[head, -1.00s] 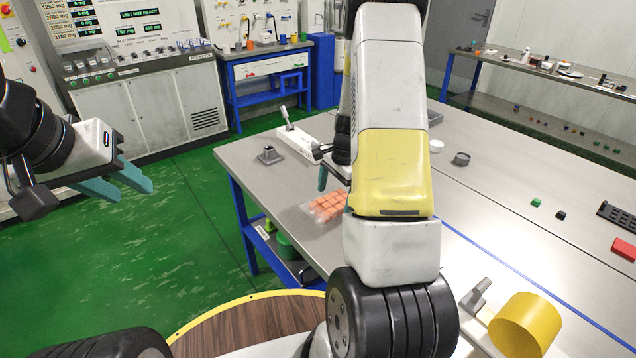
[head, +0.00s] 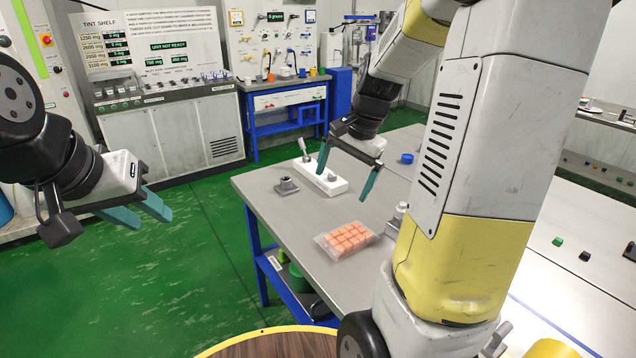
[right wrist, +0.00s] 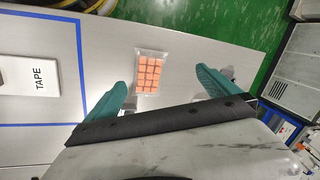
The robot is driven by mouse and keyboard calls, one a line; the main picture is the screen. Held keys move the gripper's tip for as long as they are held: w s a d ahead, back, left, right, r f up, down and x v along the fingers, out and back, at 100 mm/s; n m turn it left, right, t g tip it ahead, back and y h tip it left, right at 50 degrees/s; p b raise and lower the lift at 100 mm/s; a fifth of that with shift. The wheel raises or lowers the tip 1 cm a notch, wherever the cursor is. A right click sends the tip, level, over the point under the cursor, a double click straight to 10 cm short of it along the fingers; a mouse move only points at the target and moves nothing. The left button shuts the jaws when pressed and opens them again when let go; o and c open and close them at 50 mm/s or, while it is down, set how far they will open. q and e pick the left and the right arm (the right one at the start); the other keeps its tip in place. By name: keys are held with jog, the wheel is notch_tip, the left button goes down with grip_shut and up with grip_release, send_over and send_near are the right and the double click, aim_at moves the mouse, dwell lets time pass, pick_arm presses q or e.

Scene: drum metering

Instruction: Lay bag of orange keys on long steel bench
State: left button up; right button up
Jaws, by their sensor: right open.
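The bag of orange keys (head: 347,240), a clear flat bag with orange blocks, lies on a grey steel-topped bench (head: 300,217) near its left edge. It also shows in the right wrist view (right wrist: 149,72), between and beyond the fingertips. My right gripper (head: 345,185) is open and empty, above the bench and behind the bag, apart from it. It also shows in the right wrist view (right wrist: 162,85). My left gripper (head: 140,213) is open and empty over the green floor at the left. I cannot tell whether this bench is the long steel bench.
A white block with a lever (head: 322,177) and a small grey fitting (head: 286,187) stand behind the bag. A blue cap (head: 407,158) is farther back. My right arm hides much of the bench. Another bench (head: 610,121) stands at the far right.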

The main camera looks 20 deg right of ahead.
jog(key=s+a+r+n+t, duration=0.1)
jog(key=s+a+r+n, duration=0.3)
jog(key=s, duration=0.4)
jog(key=s+a+r+n+t, duration=0.2)
jog(key=s+a+r+n, duration=0.2)
jog(key=s+n, duration=0.2)
jog(key=shift+s+a+r+t, duration=0.25)
jog(key=shift+s+t, duration=0.05)
jog(key=shift+s, duration=0.95)
